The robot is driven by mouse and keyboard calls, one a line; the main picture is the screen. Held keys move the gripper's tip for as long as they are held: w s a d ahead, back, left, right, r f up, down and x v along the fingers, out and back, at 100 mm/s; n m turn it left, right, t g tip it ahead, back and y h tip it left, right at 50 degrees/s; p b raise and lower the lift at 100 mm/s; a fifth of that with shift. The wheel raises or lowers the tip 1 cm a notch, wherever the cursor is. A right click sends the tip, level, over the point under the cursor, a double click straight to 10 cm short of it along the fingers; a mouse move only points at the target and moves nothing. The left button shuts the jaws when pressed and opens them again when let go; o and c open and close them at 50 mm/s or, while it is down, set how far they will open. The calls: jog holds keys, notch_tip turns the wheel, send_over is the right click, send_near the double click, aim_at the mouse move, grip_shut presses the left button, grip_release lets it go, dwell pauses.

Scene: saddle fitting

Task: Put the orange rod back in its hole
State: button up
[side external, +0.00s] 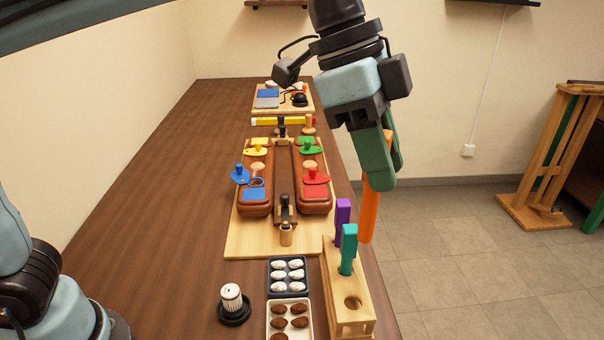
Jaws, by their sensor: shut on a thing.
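My gripper (384,172), with green fingers, is shut on the orange rod (369,212). The rod hangs below the fingers, nearly upright with a slight lean, and its upper part shows behind them. Its lower end is in the air, to the right of the purple rod (342,218) and the teal rod (348,240). Both of these stand in a light wooden rack (345,286) at the table's right edge. An open round hole (353,303) shows in the rack's near end. I cannot tell the rod's exact height above the rack.
A wooden board (247,238) with brown saddle-like blocks and coloured pieces lies left of the rack. A tray of white pieces (288,261), a tray of brown pieces (277,336) and a white knob on a black base (231,298) stand nearby. The table's left side (150,220) is clear.

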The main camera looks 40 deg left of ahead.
aim_at(367, 240)
notch_tip(367, 240, down, 13)
jog(key=shift+r, duration=0.2)
dwell(0.5)
jog(key=shift+a, duration=0.1)
dwell(0.6)
notch_tip(367, 240, down, 6)
dwell(1.7)
jog(key=shift+f, duration=0.1)
jog(key=o, duration=1)
jog(key=shift+c, duration=0.2)
